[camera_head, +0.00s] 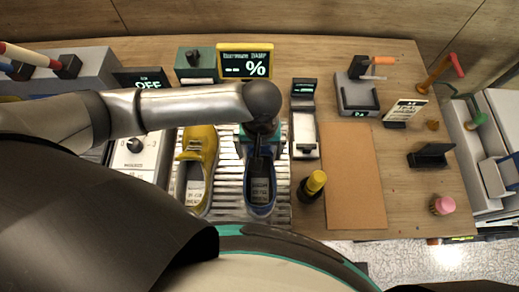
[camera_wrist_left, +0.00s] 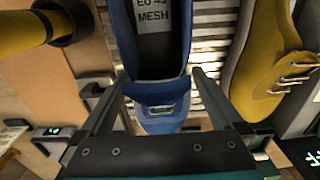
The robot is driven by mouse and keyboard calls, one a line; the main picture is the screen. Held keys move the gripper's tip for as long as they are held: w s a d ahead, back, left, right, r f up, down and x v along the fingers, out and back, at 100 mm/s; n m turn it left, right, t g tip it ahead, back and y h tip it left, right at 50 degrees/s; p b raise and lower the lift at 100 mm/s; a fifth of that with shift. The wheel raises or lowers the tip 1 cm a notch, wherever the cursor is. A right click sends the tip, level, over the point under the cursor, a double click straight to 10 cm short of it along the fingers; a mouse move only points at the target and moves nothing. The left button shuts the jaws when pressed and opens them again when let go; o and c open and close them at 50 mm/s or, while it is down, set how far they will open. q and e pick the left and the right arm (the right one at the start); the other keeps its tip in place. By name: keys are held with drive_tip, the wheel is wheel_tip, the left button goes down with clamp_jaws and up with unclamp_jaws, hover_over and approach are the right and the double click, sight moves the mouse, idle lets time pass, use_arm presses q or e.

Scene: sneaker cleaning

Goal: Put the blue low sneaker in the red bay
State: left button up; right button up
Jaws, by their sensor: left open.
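The blue low sneaker (camera_head: 261,205) lies on a slatted metal rack (camera_head: 228,208), beside a yellow shoe. In the left wrist view the sneaker (camera_wrist_left: 160,122) shows its opening and an insole label reading "MESH". My left gripper (camera_head: 260,150) is above the sneaker's far part, partly hidden by its own wrist. In the left wrist view the gripper (camera_wrist_left: 160,80) is open, with one finger on each side of the sneaker near its tongue. Whether the fingers touch it I cannot tell. My right gripper is not in view. I cannot make out a red bay.
The yellow shoe (camera_head: 199,165) stands left of the blue one on the rack. A yellow-capped bottle (camera_head: 313,185) and a brown mat (camera_head: 353,175) are to the right. A display sign (camera_head: 245,63) stands behind. White bins (camera_head: 492,175) are at the far right.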

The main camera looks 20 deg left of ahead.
use_arm(q)
wheel_tip(320, 180, up, 12)
drive_tip(key=shift+f+p, duration=0.25)
drive_tip(key=shift+p, duration=0.8)
